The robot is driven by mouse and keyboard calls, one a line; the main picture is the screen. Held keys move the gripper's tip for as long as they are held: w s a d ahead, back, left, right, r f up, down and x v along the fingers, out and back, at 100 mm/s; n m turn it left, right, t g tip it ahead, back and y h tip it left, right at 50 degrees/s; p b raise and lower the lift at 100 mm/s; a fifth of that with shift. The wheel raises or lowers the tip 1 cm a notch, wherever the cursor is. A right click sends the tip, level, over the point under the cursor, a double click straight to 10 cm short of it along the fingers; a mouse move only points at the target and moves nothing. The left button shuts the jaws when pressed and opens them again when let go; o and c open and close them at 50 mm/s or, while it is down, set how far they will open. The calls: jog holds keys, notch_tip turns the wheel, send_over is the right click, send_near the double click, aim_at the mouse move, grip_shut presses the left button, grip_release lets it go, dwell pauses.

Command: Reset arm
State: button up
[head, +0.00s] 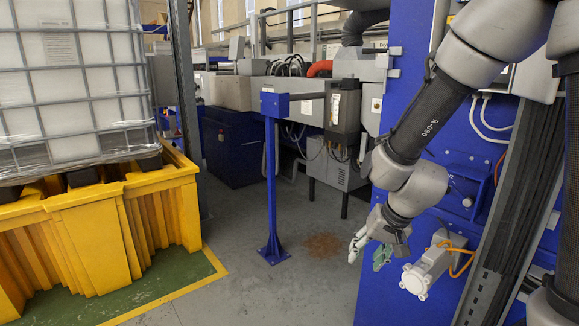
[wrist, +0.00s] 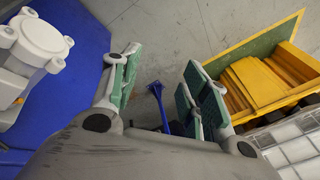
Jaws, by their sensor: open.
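My gripper (head: 369,251) hangs from my arm at the right of the head view, in front of the blue machine panel (head: 405,85). In the wrist view my gripper (wrist: 160,90) shows its two green-padded fingers spread apart. Nothing is between the fingers; floor and a blue post base lie beyond the gap. A grey-white motor housing (head: 434,265) with an orange cable is just right of my gripper in the head view. It also shows at the left of the wrist view (wrist: 38,42), apart from the fingers.
A blue post (head: 271,185) stands on the floor at mid-scene. A yellow spill pallet (head: 95,235) holds a caged white tank (head: 70,90) at left. A blue machine and control box (head: 343,110) are behind.

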jog(key=s+d+r+n+t+h, duration=0.1)
jog(key=s+d+r+n+h, duration=0.1)
jog(key=s+d+r, duration=1.4)
notch_tip(320, 180, up, 3)
jog(key=shift+s+d+f+h, duration=0.25)
jog(key=shift+d+h, duration=0.15)
jog(key=shift+d, duration=0.4)
